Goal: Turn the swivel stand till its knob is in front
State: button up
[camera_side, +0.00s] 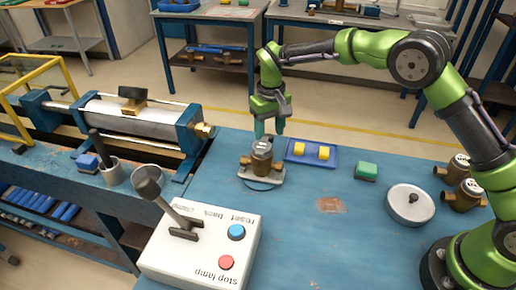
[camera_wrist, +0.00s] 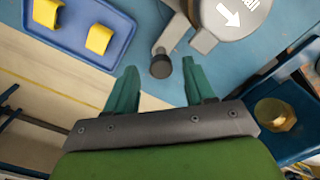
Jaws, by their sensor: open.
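The swivel stand (camera_side: 268,182) is a low grey base on the blue bench in the side view, carrying a brass meter (camera_side: 261,160). In the wrist view the stand's grey arm (camera_wrist: 165,40) ends in a dark round knob (camera_wrist: 161,67). The white meter face (camera_wrist: 232,14) with an arrow shows at the top. My gripper (camera_side: 270,135) points down behind the meter. In the wrist view its open green fingers (camera_wrist: 159,66) have their tips on either side of the knob, with gaps; contact is not visible. The knob is not clear in the side view.
A blue tray (camera_side: 289,159) with yellow blocks lies close to the stand. A lever control box (camera_side: 160,262) stands in front. A cylinder rig (camera_side: 138,118) is at left.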

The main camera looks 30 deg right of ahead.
notch_tip(320, 180, up, 16)
dwell(0.3)
jog(key=shift+f, duration=0.1)
jog(key=s+d+m+t, duration=0.1)
jog(key=s+d+t, duration=0.1)
jog(key=s, duration=0.7)
jog(key=s+d+r+m+t+y, duration=0.1)
jog(key=s+d, duration=0.3)
jog(key=s, duration=0.6)
jog(key=s+d+m+t+y, duration=0.1)
jog(key=s+d+t, duration=0.3)
jog(key=s, duration=0.6)
jog(key=shift+s+r+m, duration=0.15)
jog(key=shift+r+m, duration=0.25)
